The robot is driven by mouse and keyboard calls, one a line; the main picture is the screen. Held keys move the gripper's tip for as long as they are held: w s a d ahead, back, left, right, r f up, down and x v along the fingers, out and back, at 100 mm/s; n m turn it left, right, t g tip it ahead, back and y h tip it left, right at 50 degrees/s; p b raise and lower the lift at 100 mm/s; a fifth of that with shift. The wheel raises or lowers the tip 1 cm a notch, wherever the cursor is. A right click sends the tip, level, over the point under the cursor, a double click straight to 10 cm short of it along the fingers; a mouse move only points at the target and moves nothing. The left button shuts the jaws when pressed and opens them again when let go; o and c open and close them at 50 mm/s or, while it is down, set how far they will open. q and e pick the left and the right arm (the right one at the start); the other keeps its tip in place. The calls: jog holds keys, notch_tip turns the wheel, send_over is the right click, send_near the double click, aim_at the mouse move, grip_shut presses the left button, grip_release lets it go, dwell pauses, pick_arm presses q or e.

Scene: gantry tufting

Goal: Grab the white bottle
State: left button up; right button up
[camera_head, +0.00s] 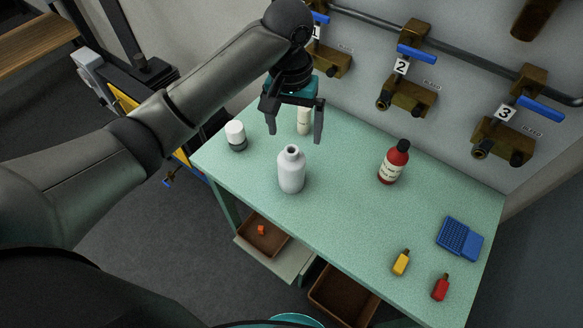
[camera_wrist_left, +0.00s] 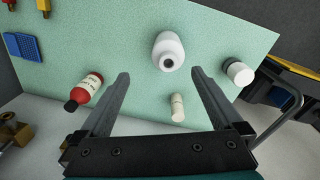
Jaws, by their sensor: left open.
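The white bottle (camera_head: 291,170) stands upright on the green table, its open neck facing up. In the left wrist view the white bottle (camera_wrist_left: 168,51) lies ahead between the lines of the two fingers, beyond their tips. My left gripper (camera_head: 295,130) is open and empty, above and behind the bottle on the wall side. Its two fingers (camera_wrist_left: 160,78) show apart in the left wrist view, with no contact on the bottle. My right gripper is not in view.
A small cream bottle (camera_head: 304,121) stands behind the gripper. A white-capped jar (camera_head: 236,136) is left, a red bottle (camera_head: 394,162) right. Valves (camera_head: 408,95) line the wall.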

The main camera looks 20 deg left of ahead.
aim_at(292, 159)
pick_arm(q)
jog(key=shift+n+y, duration=0.3)
jog(key=f, duration=0.2)
jog(key=a+f, duration=0.1)
jog(key=f, duration=0.1)
jog(key=w+f, duration=0.1)
jog(key=f, duration=0.2)
jog(key=shift+a+b, duration=0.15)
jog(key=shift+b, duration=0.2)
jog(key=shift+w+d+f, duration=0.1)
jog(key=shift+f, duration=1.35)
jog(key=shift+w+d+f, duration=0.1)
jog(key=shift+f, duration=1.35)
jog(key=shift+c, duration=0.2)
jog(key=c, duration=1.4)
jog(key=shift+c, duration=0.2)
jog(key=shift+r, duration=0.15)
